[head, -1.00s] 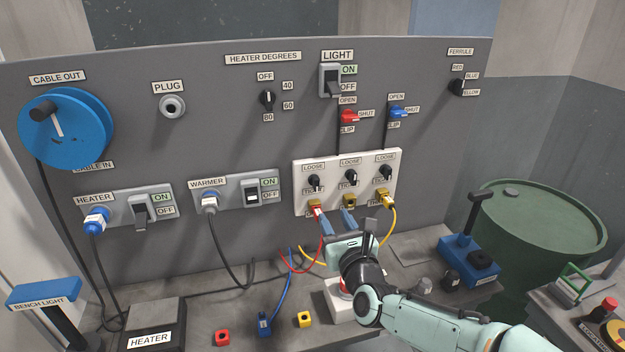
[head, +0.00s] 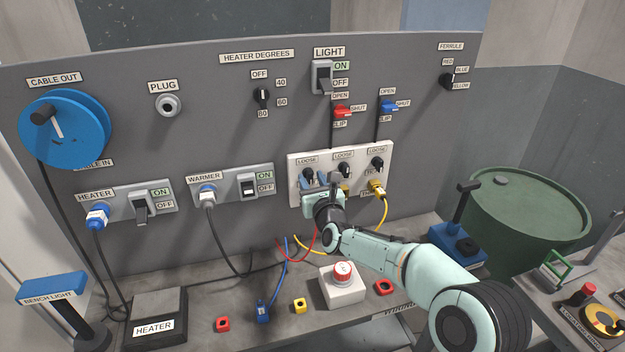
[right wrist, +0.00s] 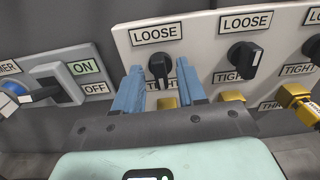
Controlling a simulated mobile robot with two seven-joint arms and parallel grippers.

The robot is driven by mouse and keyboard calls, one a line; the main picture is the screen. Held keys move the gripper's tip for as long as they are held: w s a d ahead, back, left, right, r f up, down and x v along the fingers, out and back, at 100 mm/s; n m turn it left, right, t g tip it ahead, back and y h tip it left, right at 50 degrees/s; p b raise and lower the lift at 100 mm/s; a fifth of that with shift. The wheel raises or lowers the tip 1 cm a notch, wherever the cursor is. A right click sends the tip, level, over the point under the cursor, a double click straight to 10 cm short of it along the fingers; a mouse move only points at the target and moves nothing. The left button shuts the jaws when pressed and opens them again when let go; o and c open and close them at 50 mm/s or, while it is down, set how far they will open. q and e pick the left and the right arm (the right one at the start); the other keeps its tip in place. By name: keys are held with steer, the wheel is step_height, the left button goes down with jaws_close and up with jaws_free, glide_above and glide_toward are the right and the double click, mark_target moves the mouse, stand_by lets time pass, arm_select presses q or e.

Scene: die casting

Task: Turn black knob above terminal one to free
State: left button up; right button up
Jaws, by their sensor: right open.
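The white terminal panel (head: 295,190) carries a row of three black knobs, each with a LOOSE label above and a TIGHT label below. The leftmost black knob (head: 308,173) shows in the right wrist view (right wrist: 158,68), its pointer aimed down toward TIGHT. No label reads "free". My right gripper (head: 314,181) is open, its blue fingers (right wrist: 158,80) on either side of this knob in the wrist view. I cannot tell whether they touch it. The terminal below this knob is mostly hidden by the gripper. My left gripper is not in view.
The middle knob (right wrist: 243,58) is close to the right finger. A yellow plug (head: 376,187) sits in the right terminal. The warmer switch (head: 249,184) is left of the panel. A red button on a white box (head: 343,290) stands on the bench below my arm.

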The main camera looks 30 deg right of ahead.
jaws_close()
